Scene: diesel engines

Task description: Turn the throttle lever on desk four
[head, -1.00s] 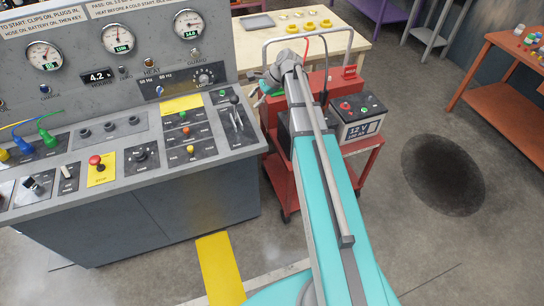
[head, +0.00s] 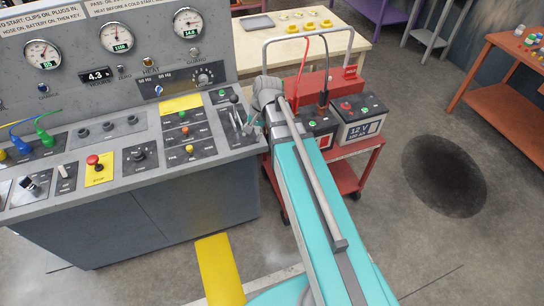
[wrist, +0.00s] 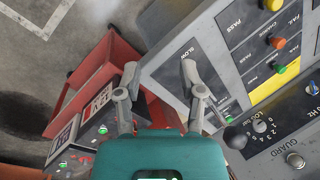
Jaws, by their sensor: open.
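The throttle lever (head: 234,101) has a black knob and stands on a dark plate at the right end of the grey console. In the wrist view its black knob (wrist: 235,137) is at lower right, with the shaft running partly behind my right finger. My gripper (head: 246,123) is at the lever's right side in the head view. In the wrist view my gripper (wrist: 160,73) is open, with nothing between its fingers. The lever lies outside them, beside the right finger; I cannot tell whether they touch. A "SLOW" marking (wrist: 184,50) shows on the plate.
The console (head: 150,205) has gauges, buttons, a red stop button (head: 94,160) and other switches close to the lever. A red cart (head: 345,177) with batteries (head: 358,120) and cables stands just right of it. Open floor lies farther right.

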